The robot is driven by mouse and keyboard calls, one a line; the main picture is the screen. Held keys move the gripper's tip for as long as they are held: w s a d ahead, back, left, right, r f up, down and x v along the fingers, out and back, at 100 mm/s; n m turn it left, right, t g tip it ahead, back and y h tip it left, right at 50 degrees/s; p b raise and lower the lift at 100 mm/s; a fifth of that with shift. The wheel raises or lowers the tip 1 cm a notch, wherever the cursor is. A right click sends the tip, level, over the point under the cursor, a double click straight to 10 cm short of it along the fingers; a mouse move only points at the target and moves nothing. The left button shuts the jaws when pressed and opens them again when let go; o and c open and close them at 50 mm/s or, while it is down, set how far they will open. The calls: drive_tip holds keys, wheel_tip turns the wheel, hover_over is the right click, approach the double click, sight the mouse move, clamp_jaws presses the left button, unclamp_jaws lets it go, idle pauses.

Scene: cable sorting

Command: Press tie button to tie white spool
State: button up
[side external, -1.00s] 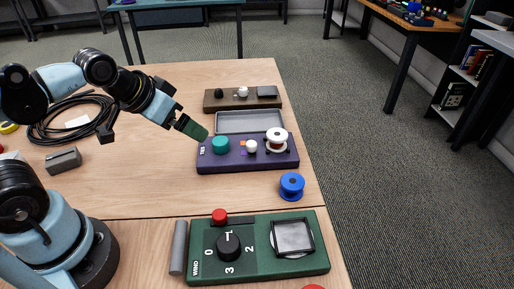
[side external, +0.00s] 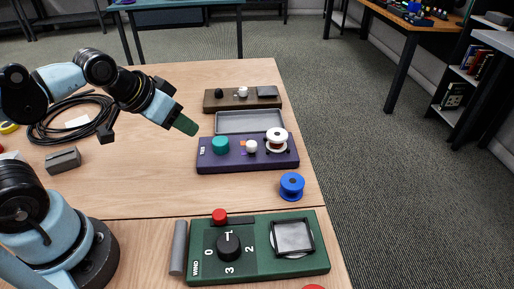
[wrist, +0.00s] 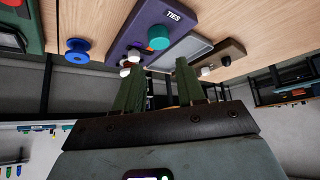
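The purple TIES station (side external: 210,160) sits near the table's right edge. A teal button (side external: 220,145) stands at its left end, and the white spool (side external: 276,138) sits upright at its right end. A white knob (side external: 251,147) is between them. My gripper (side external: 185,125) is in the air to the upper left of the teal button in the side view, apart from it. In the wrist view its two green fingers (wrist: 160,82) are spread with nothing between them. The teal button (wrist: 160,37) shows beyond the fingers; white parts beside it are partly covered by the left finger.
A grey tray (side external: 250,130) lies behind the station, with a brown box (side external: 214,103) farther back. A blue spool (side external: 291,186) stands in front. The green WIND station (side external: 300,268) is nearest. Coiled black cable (side external: 40,135) lies left.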

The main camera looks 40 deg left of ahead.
clamp_jaws()
idle(1.1)
